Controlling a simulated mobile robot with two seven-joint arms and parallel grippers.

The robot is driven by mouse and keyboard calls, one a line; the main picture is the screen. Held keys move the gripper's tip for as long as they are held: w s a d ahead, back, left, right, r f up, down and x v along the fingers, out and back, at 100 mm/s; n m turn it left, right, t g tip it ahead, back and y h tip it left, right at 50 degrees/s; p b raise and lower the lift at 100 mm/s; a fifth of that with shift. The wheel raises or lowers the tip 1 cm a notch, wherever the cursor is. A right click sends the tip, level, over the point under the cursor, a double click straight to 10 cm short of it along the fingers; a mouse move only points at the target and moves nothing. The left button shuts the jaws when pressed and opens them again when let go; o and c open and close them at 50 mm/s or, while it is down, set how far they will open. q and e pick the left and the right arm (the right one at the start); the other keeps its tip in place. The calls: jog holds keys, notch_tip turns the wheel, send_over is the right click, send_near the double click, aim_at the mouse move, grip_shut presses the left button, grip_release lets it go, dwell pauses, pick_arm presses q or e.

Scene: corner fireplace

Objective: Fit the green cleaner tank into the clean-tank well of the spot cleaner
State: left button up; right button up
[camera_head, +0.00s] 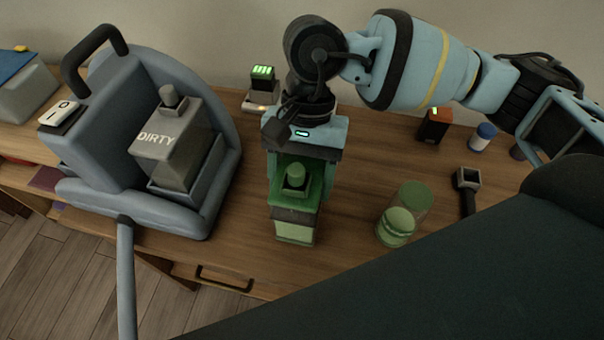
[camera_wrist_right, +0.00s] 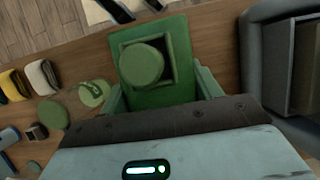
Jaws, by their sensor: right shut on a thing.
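The green cleaner tank (camera_head: 296,222) is upright, with a round green cap on a raised square collar. My right gripper (camera_head: 297,190) is shut on its upper part from the far side, one finger on each side. In the right wrist view the tank (camera_wrist_right: 180,95) sits between the fingers. I cannot tell whether its base touches the bench. The blue-grey spot cleaner (camera_head: 215,190) stands to the left, apart from the tank. A grey tank marked DIRTY (camera_head: 165,150) sits in its right part. I cannot make out the clean-tank well. My left gripper is not in view.
On the wooden bench (camera_head: 345,265) are a green lidded jar (camera_head: 397,225), a black square-headed tool (camera_head: 467,185), a blue-capped bottle (camera_head: 482,138), an orange-and-black box (camera_head: 434,127) and a charger with green bars (camera_head: 262,85). Bare bench separates tank and cleaner.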

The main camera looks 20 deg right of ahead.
jog(key=s+a+r+b, duration=0.1)
jog(key=s+a, duration=0.7)
jog(key=s, duration=0.4)
jog(key=shift+s+a+r+b, duration=0.15)
jog(key=shift+r+b, duration=0.1)
jog(key=shift+b, duration=0.05)
jog(key=shift+s, duration=0.1)
